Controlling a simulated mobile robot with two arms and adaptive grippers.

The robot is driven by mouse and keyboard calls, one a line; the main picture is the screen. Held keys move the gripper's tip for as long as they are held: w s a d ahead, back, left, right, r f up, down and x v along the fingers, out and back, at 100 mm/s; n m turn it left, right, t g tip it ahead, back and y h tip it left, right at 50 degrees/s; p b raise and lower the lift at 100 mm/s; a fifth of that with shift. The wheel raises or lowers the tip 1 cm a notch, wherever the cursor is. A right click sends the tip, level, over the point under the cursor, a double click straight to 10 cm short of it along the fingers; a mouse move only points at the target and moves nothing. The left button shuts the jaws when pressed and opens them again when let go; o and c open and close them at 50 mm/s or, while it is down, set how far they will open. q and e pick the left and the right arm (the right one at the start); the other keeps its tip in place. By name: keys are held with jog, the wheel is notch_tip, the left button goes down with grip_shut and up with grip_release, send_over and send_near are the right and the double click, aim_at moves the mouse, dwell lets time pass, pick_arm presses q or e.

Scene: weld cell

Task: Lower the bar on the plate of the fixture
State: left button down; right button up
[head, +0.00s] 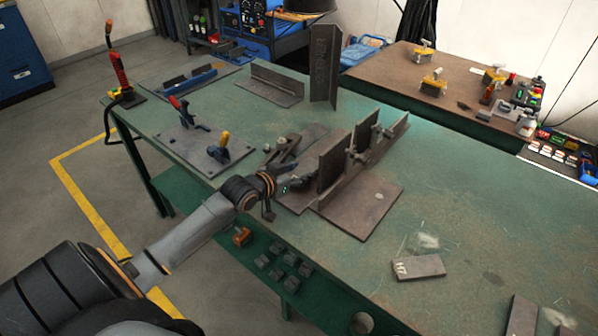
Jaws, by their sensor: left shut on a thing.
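The fixture has a flat brown steel plate (371,208) lying on the green table, with an upright back rail and clamps along its far side. A dark flat bar (333,165) stands on edge over the left part of this plate. My left gripper (304,179) reaches in from the left and is shut at the near left edge of the bar. The fingertips are small and dark, so the exact grip is hard to see. Whether the bar's lower edge touches the plate cannot be told. My right gripper is not in view.
A base plate (193,153) with red- and yellow-handled clamps lies left of my gripper. Angle pieces (272,84) stand at the back. A small loose plate (419,268) lies at the front right.

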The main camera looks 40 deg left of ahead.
pick_arm(q)
jog(key=shift+s+d+f, duration=0.2)
jog(key=shift+s+f, duration=0.1)
jog(key=shift+f, duration=0.4)
dwell(0.5)
jog(key=c, duration=0.6)
grip_release()
jog(key=shift+s+f, duration=0.15)
jog(key=shift+f, duration=0.05)
jog(key=shift+s+r, duration=0.15)
jog(key=shift+s, duration=0.3)
jog(key=v, duration=0.3)
jog(key=r+v, duration=0.1)
jog(key=v, duration=0.7)
jog(key=shift+w+a+r, duration=0.2)
jog(key=shift+w+r, duration=0.1)
jog(key=shift+r, duration=0.1)
